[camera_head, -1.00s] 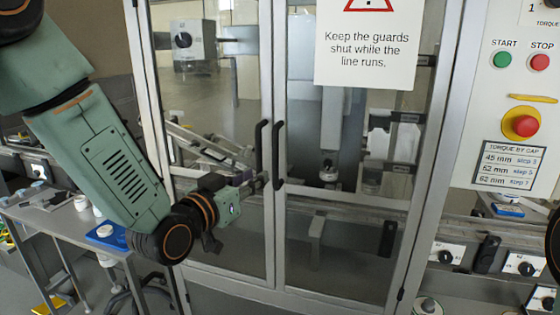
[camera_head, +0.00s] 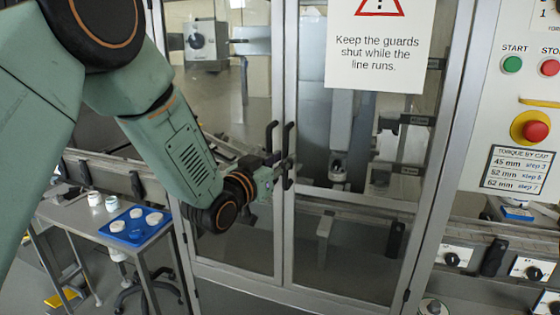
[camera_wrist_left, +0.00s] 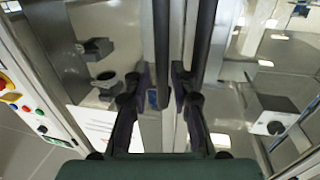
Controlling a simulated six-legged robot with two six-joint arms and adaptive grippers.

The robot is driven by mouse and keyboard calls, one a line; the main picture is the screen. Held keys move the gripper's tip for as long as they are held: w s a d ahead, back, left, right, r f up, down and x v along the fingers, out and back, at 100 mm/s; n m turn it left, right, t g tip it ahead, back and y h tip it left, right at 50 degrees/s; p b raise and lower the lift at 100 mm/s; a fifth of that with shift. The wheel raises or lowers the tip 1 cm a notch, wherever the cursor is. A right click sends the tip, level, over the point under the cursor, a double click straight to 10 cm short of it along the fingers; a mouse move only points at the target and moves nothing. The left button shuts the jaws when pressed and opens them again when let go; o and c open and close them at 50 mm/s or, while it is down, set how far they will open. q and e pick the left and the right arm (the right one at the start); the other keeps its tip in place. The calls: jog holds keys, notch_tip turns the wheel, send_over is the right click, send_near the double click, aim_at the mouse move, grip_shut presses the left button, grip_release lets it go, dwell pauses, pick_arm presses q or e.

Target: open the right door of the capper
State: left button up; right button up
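The capper's right door (camera_head: 345,225) is a framed clear panel that looks shut beside the left door (camera_head: 235,120). Its dark vertical handle (camera_head: 289,140) stands by the middle seam, close to the left door's handle (camera_head: 270,138). My left gripper (camera_head: 283,168) is at the lower part of the handles. In the left wrist view the right door's handle (camera_wrist_left: 161,45) runs between my two spread fingers (camera_wrist_left: 158,95). The left door's handle (camera_wrist_left: 207,40) lies outside them, by the right finger. I cannot tell whether a finger touches a handle. My right gripper is out of view.
A guard notice (camera_head: 375,60) hangs on the right door. A control panel (camera_head: 520,100) with buttons and a red emergency stop (camera_head: 530,127) is at the right. A table at the left bears a blue tray (camera_head: 130,236) with white caps.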

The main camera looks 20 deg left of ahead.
pick_arm(q)
jog(key=shift+w+f, duration=0.2)
jog(key=shift+w, duration=0.05)
jog(key=shift+c, duration=0.5)
jog(key=shift+w+a+f, duration=0.1)
jog(key=shift+a, duration=0.1)
jog(key=c, duration=0.3)
jog(key=shift+s+d+r, duration=0.2)
grip_shut()
jog(key=shift+a, duration=0.1)
jog(key=shift+w, duration=0.2)
jog(key=shift+s, duration=0.25)
